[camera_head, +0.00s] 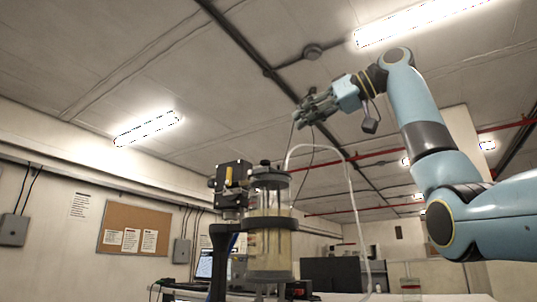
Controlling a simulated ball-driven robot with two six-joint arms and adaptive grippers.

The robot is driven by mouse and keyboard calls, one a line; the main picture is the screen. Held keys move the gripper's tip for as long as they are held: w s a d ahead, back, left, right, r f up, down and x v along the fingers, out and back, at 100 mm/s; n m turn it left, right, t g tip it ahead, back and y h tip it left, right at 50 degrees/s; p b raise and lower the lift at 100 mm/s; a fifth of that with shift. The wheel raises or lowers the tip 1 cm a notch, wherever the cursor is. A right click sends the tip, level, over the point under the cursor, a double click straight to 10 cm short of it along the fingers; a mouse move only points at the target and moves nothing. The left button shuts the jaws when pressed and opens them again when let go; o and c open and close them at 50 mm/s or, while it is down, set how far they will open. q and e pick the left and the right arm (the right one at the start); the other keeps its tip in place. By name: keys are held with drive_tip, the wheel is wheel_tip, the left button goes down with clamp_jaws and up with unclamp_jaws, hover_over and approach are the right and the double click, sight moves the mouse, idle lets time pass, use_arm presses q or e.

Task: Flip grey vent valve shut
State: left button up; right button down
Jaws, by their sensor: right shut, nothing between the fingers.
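A sealed clear cylinder (270,262) with dark end caps stands upright in a black holder, with pale contents inside. Small dark fittings show on its top cap (268,172); I cannot tell which of them is the grey vent valve or how its lever lies. My right gripper (299,120) appears above and slightly right of the cap, clearly apart from it in the picture. It is shut and empty, its fingers pointing left and down. My left gripper is not in view.
A black box with a yellow part (232,184) adjoins the cylinder's upper left. A pale tube (350,185) arches from the top to the lower right. A laptop (204,264) and dark monitors (338,273) stand behind. Open air surrounds the right gripper.

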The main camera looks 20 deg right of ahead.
drive_tip(key=shift+w, duration=0.1)
drive_tip(key=p, duration=0.6)
hover_over(258, 172)
drive_tip(key=s+d, duration=0.1)
drive_tip(key=d, duration=0.1)
wheel_tip(258, 172, down, 5)
drive_tip(key=shift+d+f, duration=0.1)
drive_tip(key=shift+f, duration=0.65)
